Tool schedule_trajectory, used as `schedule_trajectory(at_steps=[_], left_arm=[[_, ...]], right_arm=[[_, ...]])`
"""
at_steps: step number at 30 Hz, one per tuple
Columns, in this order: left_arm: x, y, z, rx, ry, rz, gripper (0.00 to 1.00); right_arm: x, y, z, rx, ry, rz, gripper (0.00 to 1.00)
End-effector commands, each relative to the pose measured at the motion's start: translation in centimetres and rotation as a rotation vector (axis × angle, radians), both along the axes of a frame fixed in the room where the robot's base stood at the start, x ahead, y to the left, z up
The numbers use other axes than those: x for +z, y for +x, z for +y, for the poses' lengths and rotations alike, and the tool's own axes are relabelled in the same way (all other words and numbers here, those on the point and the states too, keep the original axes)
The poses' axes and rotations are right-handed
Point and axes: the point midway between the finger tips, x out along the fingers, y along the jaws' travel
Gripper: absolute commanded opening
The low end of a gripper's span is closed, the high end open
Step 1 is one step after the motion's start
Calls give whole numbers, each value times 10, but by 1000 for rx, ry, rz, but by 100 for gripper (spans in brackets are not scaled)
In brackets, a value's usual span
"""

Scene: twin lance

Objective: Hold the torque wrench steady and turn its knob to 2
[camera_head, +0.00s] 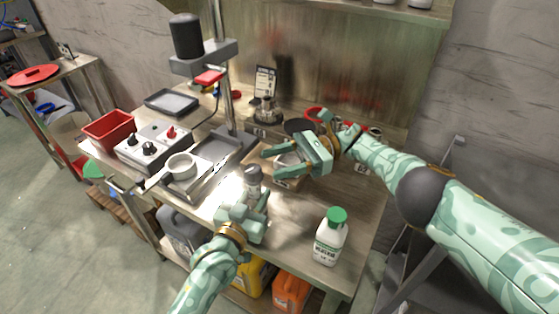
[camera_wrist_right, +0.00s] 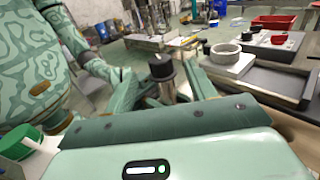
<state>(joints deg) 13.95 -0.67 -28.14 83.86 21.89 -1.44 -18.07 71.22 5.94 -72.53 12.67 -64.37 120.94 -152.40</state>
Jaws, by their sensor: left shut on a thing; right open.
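The torque wrench (camera_head: 253,178) stands upright near the table's front edge, a grey metal cylinder with a dark top. My left gripper (camera_head: 250,200) is shut on it from the front, below its top. In the right wrist view the wrench's black knob (camera_wrist_right: 161,67) sits on a shiny shaft, appearing between and beyond my right fingers. My right gripper (camera_head: 268,161) is open and empty, its fingers pointing left, just behind and right of the wrench in the head view. It also shows in the right wrist view (camera_wrist_right: 165,85). The knob's markings are too small to read.
A white bottle with a green cap (camera_head: 331,240) stands right of my left gripper. At left are a white round pot (camera_head: 181,167), a control box with knobs (camera_head: 152,147) and a red bin (camera_head: 108,130). A column stand (camera_head: 222,90) rises behind. Bare tabletop lies around the bottle.

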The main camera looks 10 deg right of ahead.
Motion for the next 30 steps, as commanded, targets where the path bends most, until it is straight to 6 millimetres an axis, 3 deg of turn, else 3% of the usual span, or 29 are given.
schedule_trajectory(at_steps=[5,12,16,25,30], left_arm=[[-1,0,0,1,1,0,0],[-1,0,1,1,1,0,0],[-1,0,1,1,1,0,0],[-1,0,0,0,2,1,0],[-1,0,0,0,2,1,0]], right_arm=[[-4,-2,1,1,2,6,55],[-42,-26,8,-38,9,71,55],[-52,-39,2,-134,7,82,55],[-26,-46,-43,-426,-3,30,55],[-9,-48,-58,-509,0,4,55]])
